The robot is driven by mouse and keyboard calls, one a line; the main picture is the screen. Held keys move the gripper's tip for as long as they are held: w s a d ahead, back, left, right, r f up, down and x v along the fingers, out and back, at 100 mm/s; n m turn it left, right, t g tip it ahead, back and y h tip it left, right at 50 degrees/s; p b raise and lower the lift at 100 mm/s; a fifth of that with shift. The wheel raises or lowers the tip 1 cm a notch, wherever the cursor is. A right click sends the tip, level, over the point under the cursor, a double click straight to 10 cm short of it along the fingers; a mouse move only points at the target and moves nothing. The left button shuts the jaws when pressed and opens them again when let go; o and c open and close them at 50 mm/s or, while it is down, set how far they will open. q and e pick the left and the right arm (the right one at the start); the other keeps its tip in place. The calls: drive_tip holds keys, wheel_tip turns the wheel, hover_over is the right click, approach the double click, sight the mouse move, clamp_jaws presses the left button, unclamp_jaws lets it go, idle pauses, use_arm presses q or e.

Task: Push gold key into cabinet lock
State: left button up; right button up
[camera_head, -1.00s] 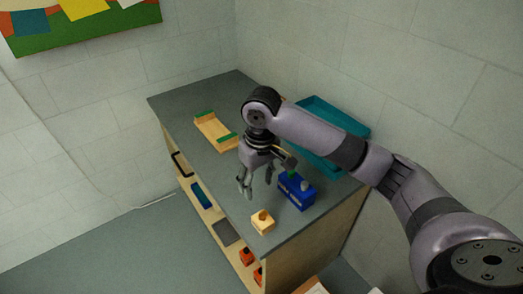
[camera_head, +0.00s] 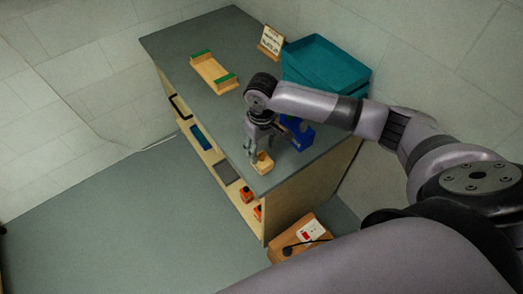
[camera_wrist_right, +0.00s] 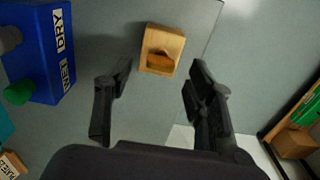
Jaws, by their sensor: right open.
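My right gripper (camera_head: 257,161) is open and empty, pointing down at a small wooden block (camera_head: 266,167) near the bench's front corner. In the right wrist view the block (camera_wrist_right: 164,33) has a recess holding an orange-brown piece (camera_wrist_right: 160,62); it lies just beyond and between the open fingertips (camera_wrist_right: 160,76). I cannot tell whether that piece is the key. The grey-topped cabinet bench (camera_head: 195,40) has a black handle (camera_head: 180,107) on its front. No gold key or lock can be clearly made out. My left gripper is out of view.
A blue box (camera_head: 303,137) with a DRY label stands close beside the gripper. A teal tray (camera_head: 325,64), a sign (camera_head: 271,42) and a wooden cradle (camera_head: 213,72) are farther back. Orange items (camera_head: 246,194) sit on the shelf below. A wooden box (camera_head: 288,236) stands by the bench's near end.

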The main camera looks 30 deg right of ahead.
sight(262, 159)
wheel_tip(262, 159, down, 2)
drive_tip(key=shift+w+f, duration=0.1)
drive_tip(key=shift+f, duration=0.35)
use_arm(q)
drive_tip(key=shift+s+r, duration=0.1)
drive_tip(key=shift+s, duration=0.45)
use_arm(e)
clamp_jaws()
idle(0.3)
